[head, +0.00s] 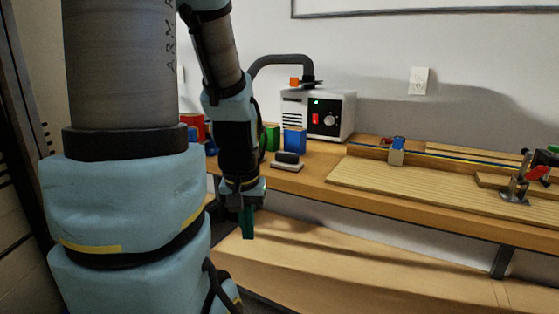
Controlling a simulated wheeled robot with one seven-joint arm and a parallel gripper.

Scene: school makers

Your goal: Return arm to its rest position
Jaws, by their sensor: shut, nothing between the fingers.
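My gripper (247,222) hangs at the end of my arm, left of the middle of the head view. It points down in front of the workbench's front edge, apart from the bench. Its green fingers are together and hold nothing. My blue-padded arm fills the left of the view and hides the left end of the bench.
The wooden workbench (312,182) runs to the right. On it stand a white machine (340,115) with a dark hose, a blue block (294,140), a green object (271,137), a slatted board (420,187) and a red-handled clamp (520,185). A lower wooden surface (350,260) lies below.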

